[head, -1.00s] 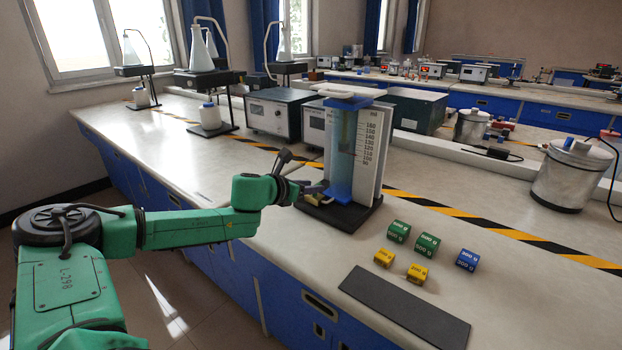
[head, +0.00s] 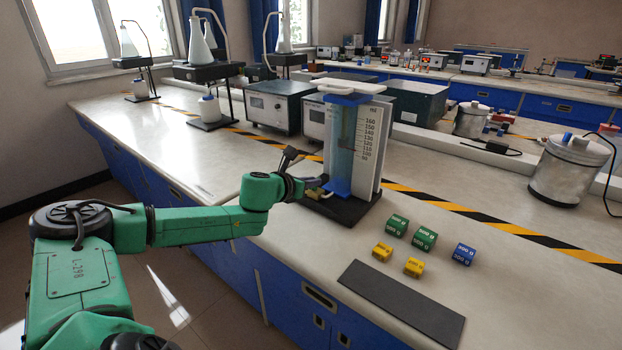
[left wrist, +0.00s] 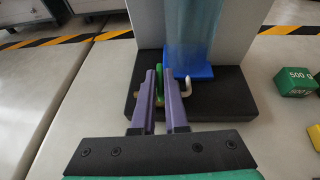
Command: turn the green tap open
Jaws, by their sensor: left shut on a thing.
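The green tap (left wrist: 159,77) shows in the left wrist view as a small green lever, between the purple fingers of my left gripper (left wrist: 163,90). The fingers are shut on it. A pale bent spout (left wrist: 187,86) comes out just right of the fingers. The tap sits low at the front of a clear blue column (head: 342,150) with a graduated scale panel, on a black base (head: 345,209). In the head view my left gripper (head: 313,187) reaches the column's left foot, and the tap itself is too small and covered to make out. My right gripper is not in view.
Green, yellow and blue weight blocks (head: 424,238) stand right of the base. A dark mat (head: 402,303) lies at the bench's front edge. Grey instrument boxes (head: 272,110) stand behind the column. A metal pot (head: 569,170) stands at the right. Bare bench lies left of the base.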

